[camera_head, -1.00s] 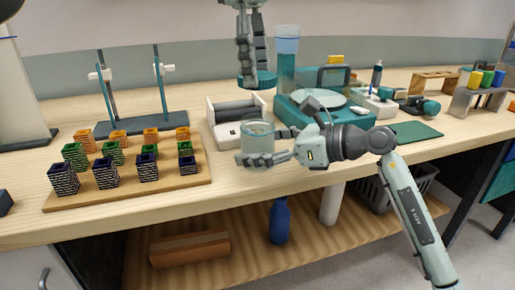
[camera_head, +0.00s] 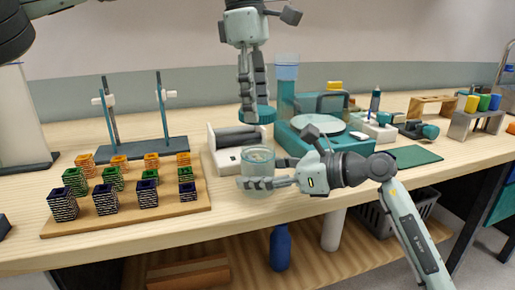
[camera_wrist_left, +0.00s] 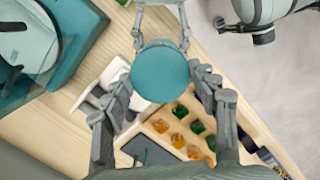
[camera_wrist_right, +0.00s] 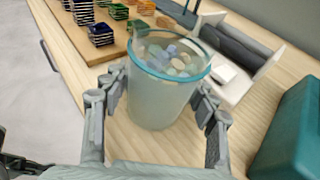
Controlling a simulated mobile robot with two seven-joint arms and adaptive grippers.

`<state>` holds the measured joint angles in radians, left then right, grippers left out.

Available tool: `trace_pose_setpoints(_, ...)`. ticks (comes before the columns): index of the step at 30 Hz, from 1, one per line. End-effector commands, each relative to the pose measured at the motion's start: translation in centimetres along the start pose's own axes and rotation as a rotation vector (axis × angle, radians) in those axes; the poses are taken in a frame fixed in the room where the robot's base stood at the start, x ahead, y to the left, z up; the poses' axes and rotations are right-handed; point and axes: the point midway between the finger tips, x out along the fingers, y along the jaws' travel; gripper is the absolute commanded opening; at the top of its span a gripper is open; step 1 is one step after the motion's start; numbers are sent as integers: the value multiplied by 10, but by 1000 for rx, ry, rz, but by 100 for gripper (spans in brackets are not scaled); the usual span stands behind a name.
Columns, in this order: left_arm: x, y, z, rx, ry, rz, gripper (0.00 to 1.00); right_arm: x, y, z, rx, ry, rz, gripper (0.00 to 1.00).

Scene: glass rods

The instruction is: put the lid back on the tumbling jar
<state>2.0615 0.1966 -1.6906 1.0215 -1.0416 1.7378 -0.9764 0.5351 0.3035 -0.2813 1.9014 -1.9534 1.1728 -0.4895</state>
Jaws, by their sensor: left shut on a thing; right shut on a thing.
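The clear jar (camera_head: 258,172) stands upright in my right gripper (camera_head: 265,178), whose fingers close on its sides. In the right wrist view the jar (camera_wrist_right: 158,98) is open at the top, with several coloured stones inside, and my right fingers (camera_wrist_right: 160,105) press on both sides. The round teal lid (camera_head: 257,116) hangs level above the jar, apart from it, in my left gripper (camera_head: 254,106), which points down. In the left wrist view the lid (camera_wrist_left: 160,72) sits between my left fingers (camera_wrist_left: 162,85) and hides the jar beneath.
A wooden tray (camera_head: 75,228) with several striped blocks lies at the left. A white roller base (camera_head: 222,160) stands just behind the jar. A teal machine (camera_head: 300,140) with a white round plate stands behind my right gripper. A green mat (camera_head: 415,155) lies at the right.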

Motion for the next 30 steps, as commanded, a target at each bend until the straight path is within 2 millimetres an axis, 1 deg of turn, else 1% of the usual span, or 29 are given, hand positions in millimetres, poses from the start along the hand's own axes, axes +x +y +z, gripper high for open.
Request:
trace_pose_setpoints(1,10,-1,-1,1,-1,-4,50,0,0,0,0,0,0,7)
trace_pose_setpoints(3,20,-1,-2,1,0,-5,50,0,0,0,0,0,0,7)
trace_pose_setpoints(6,32,0,-3,0,-1,-3,50,0,0,0,0,0,0,6)
trace_pose_setpoints(8,36,0,-4,0,-1,-3,50,0,0,0,0,0,0,6)
trace_pose_setpoints(24,37,0,-4,0,0,-1,50,0,0,0,0,0,0,6)
trace_pose_setpoints(30,46,0,-4,0,0,-2,50,0,0,0,0,0,0,6)
